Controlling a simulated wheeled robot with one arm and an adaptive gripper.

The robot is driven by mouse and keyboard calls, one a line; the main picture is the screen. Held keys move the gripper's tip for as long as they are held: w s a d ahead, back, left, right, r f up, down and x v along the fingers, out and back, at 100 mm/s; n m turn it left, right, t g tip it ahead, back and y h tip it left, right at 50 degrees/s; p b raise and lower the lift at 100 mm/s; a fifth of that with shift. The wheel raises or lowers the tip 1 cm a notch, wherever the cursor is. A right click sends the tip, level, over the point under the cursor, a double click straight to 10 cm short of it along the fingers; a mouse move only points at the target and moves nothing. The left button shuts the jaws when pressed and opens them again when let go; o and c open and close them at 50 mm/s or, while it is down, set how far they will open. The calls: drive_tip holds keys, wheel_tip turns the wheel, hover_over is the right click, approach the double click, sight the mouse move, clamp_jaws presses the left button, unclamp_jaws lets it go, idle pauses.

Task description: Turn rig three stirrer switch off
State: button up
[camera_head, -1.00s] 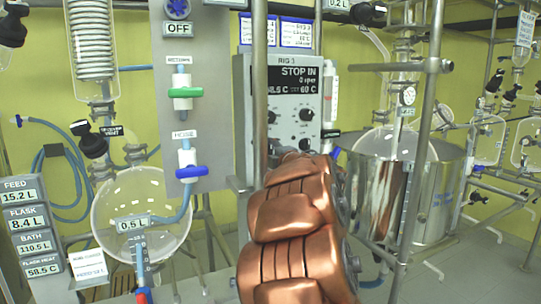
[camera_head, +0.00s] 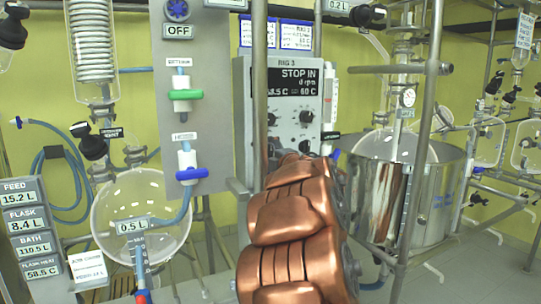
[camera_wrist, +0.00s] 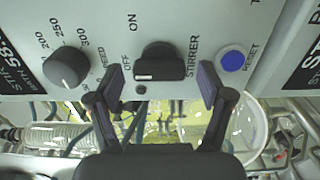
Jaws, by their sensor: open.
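The rig three control box (camera_head: 300,95) stands at the middle of the head view, its display reading STOP IN. In the wrist view, the stirrer switch (camera_wrist: 160,62) is a black knob with a white mark on its near edge. OFF is printed to its left, ON above it and STIRRER to its right. My gripper (camera_wrist: 160,76) is open, one finger on each side of the switch in the picture; I see no clear contact. In the head view my copper-coloured arm hides the gripper and the panel's lower part.
The speed dial (camera_wrist: 66,67) lies left of the switch and the blue reset button (camera_wrist: 233,60) right of it. A metal post (camera_head: 259,90) stands before the box. A grey valve panel (camera_head: 205,120) is to the left, a steel bath (camera_head: 445,185) to the right.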

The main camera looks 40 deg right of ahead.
drive_tip(key=v, duration=1.2)
drive_tip(key=shift+w, duration=0.15)
idle(0.4)
